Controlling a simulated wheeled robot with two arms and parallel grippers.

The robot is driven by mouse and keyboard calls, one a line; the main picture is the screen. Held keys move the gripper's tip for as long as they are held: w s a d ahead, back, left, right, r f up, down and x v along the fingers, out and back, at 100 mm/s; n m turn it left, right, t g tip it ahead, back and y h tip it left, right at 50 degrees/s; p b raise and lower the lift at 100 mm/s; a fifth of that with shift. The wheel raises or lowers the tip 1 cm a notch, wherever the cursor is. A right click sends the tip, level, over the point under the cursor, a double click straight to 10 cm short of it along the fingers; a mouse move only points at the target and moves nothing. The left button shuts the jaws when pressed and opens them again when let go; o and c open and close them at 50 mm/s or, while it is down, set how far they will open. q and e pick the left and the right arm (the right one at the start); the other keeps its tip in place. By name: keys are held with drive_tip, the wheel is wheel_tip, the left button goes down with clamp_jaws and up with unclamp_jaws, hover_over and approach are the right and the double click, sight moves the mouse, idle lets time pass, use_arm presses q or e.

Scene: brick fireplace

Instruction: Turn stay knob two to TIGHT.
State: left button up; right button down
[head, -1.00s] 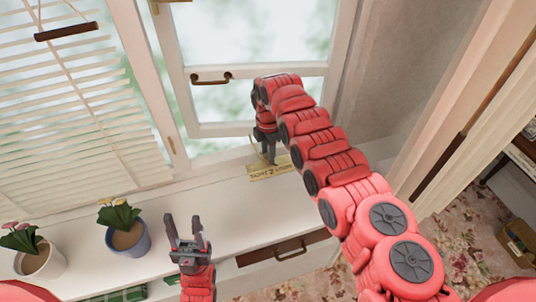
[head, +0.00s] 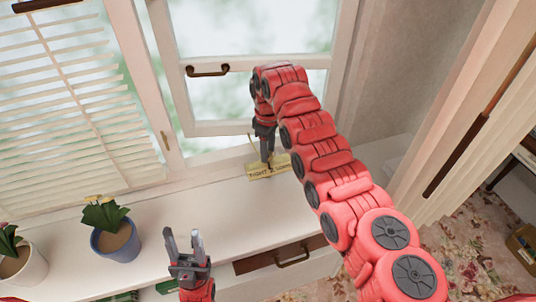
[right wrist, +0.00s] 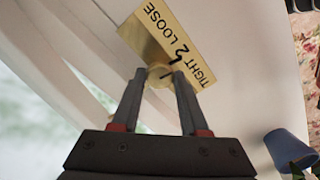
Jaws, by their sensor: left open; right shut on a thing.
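A brass plate (head: 285,164) lies on the white sill below the window. In the right wrist view the plate (right wrist: 203,48) is marked LOOSE, 2 and TIGHT. A small round brass knob (right wrist: 159,77) sits at its edge, with a dark pointer line near it; its exact setting is hard to tell. My right gripper (head: 267,159) points down at the plate. In the right wrist view its two fingers (right wrist: 158,72) are shut on the knob, one on each side. My left gripper (head: 183,236) is open and empty, above the sill's front, left of the knob.
The window sash (head: 262,98) with a bronze handle (head: 207,70) stands behind my right arm. Potted plants (head: 117,240) stand on the sill at left, below the blinds (head: 60,110). A drawer (head: 285,255) is under the sill. The sill between pots and plate is clear.

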drive_tip(key=m+b, duration=0.2)
drive_tip(key=m, duration=0.2)
drive_tip(key=shift+f+m, duration=0.15)
drive_tip(key=shift+m, duration=0.15)
drive_tip(key=shift+m+b, duration=0.95)
drive_tip(key=shift+m, duration=1.25)
drive_tip(key=shift+r, duration=0.2)
drive_tip(key=shift+c, duration=2.1)
unclamp_jaws()
wheel_tip(320, 180, up, 6)
drive_tip(key=shift+r, duration=0.1)
wheel_tip(320, 180, up, 11)
drive_tip(key=p, duration=1)
